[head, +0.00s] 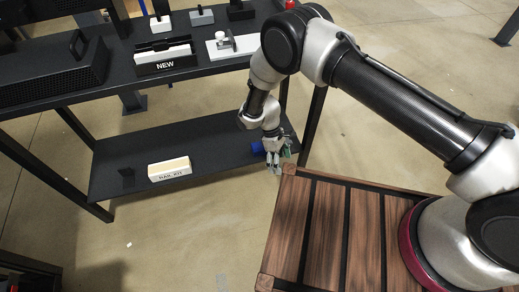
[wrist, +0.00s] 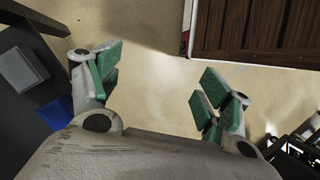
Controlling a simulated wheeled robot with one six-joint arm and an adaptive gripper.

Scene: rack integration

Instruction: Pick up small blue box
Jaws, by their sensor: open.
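The small blue box (head: 258,147) sits near the right end of the lower shelf in the head view, partly hidden by my gripper. In the wrist view the blue box (wrist: 57,116) is at the left, beyond the left finger and partly covered by it. My gripper (head: 277,160) hangs at the shelf's right end, close to the box. In the wrist view my gripper (wrist: 158,88) is open, with green finger pads wide apart and only floor between them. The box is outside the jaws.
The black lower shelf (head: 215,140) also holds a white NAIL KIT box (head: 169,169). The upper shelf (head: 120,75) carries a NEW holder (head: 164,56) and other parts. A wooden-slatted top (head: 325,225) stands right of my gripper, with a narrow floor gap to the shelf.

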